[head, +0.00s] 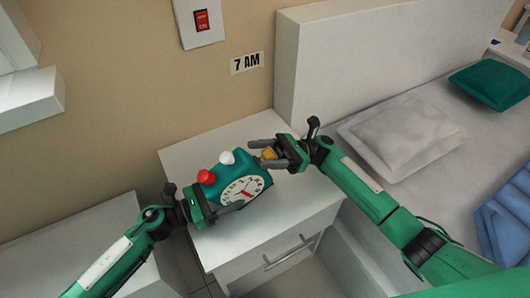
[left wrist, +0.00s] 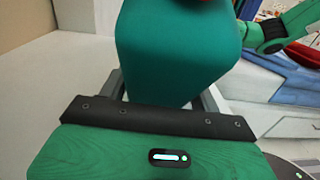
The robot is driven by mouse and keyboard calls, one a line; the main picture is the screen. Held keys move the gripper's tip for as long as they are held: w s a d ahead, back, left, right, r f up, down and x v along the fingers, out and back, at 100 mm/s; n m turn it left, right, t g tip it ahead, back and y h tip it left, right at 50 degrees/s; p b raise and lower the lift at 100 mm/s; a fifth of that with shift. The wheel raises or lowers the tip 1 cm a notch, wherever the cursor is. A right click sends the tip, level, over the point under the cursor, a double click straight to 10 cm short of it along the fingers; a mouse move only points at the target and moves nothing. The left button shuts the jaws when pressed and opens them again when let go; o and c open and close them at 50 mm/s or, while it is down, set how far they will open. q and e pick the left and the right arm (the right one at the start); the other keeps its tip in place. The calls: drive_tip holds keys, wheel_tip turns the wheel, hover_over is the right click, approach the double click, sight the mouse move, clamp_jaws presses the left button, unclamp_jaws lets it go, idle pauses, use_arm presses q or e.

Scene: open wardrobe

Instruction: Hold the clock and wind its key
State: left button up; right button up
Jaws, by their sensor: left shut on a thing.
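A teal clock (head: 226,180) with a white face, a red knob and a white knob on top is above the nightstand; its face is turned to the lower right. My left gripper (head: 218,204) is shut on the clock from the left, one finger across the front. In the left wrist view the clock's teal body (left wrist: 175,50) fills the space between the fingers. The orange-yellow key (head: 268,153) is on the clock's right side. My right gripper (head: 267,153) is open, with its fingers on either side of the key; I cannot tell whether they touch it.
The white nightstand (head: 191,156) with a drawer handle is below the clock. A bed with a grey pillow (head: 400,135) and a white headboard (head: 345,60) is at the right. A red switch (head: 202,20) and a "7 AM" sign (head: 246,63) are on the wall.

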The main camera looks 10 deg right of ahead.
drive_tip(key=v, duration=1.2)
idle(0.3)
